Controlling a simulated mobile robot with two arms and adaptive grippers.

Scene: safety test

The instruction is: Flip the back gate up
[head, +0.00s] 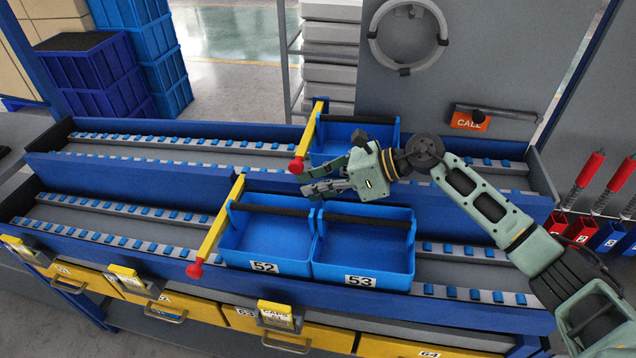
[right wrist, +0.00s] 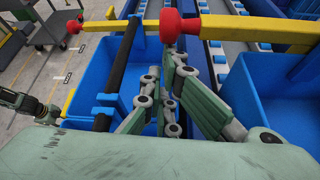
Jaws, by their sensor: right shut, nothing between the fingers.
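The back gate (head: 309,131) is a yellow bar with a red knob (head: 296,166) at its near end. It lies across the back lane, left of a blue bin (head: 352,138). My right gripper (head: 308,182) is shut and empty, pointing left, just in front of the red knob in the picture. In the right wrist view its fingers (right wrist: 170,105) show close to the gate's red knob (right wrist: 180,22); I cannot tell if they touch. The yellow bar (right wrist: 258,32) runs right from there. A green arm part, apparently my left arm, shows at that view's left edge.
The front gate (head: 219,222), also yellow with a red knob, lies beside blue bins 52 (head: 264,240) and 53 (head: 362,250) in the front lane. Blue crates (head: 95,75) stand behind at left. The lanes left of the gates are clear.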

